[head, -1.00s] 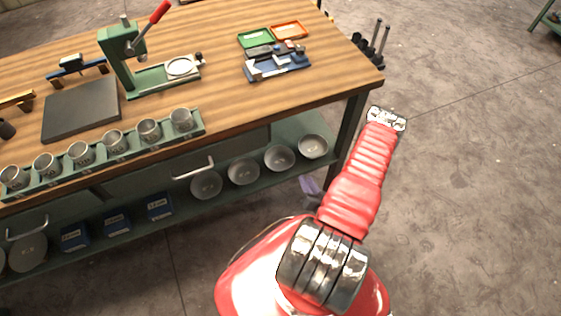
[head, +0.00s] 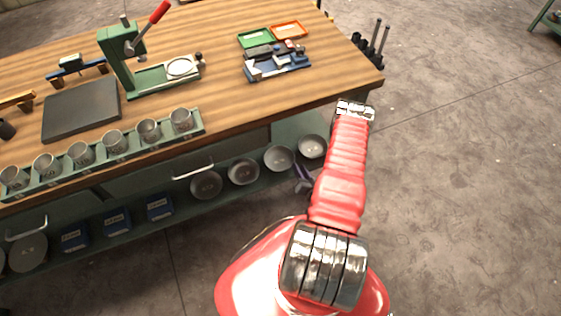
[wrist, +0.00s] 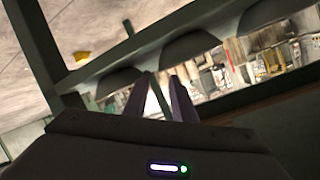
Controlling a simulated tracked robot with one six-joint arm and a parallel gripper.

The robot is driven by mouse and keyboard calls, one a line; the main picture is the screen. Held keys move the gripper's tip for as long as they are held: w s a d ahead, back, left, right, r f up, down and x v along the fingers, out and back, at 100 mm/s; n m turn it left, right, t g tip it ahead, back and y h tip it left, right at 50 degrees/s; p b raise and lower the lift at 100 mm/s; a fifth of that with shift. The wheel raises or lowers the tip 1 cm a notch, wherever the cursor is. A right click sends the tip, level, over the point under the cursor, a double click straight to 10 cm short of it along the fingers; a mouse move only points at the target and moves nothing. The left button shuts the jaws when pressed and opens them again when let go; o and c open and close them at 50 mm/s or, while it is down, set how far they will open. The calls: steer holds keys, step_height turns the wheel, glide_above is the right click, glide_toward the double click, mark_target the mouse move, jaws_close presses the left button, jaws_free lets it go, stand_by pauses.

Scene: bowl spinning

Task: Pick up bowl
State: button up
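Several grey metal bowls sit in a row on the green lower shelf (head: 185,206) of the workbench. From left to right in the head view are a first bowl (head: 205,185), a second bowl (head: 243,171), a third bowl (head: 279,158) and a rightmost bowl (head: 313,147). My gripper (head: 303,180) is at the shelf's front edge, close to the two right bowls and partly hidden by my red arm. In the wrist view my gripper (wrist: 160,88) shows its two fingers apart with nothing between them. Dark bowl shapes (wrist: 190,42) lie just beyond the fingertips.
The wooden benchtop (head: 225,105) overhangs the shelf. Blue boxes (head: 160,206) stand on the shelf at left. Metal cups (head: 149,130) line a rack above. The floor at right is clear.

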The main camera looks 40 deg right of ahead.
steer(key=shift+w, duration=0.1)
steer(key=shift+x, duration=2.5)
jaws_close()
steer(key=shift+f, duration=0.1)
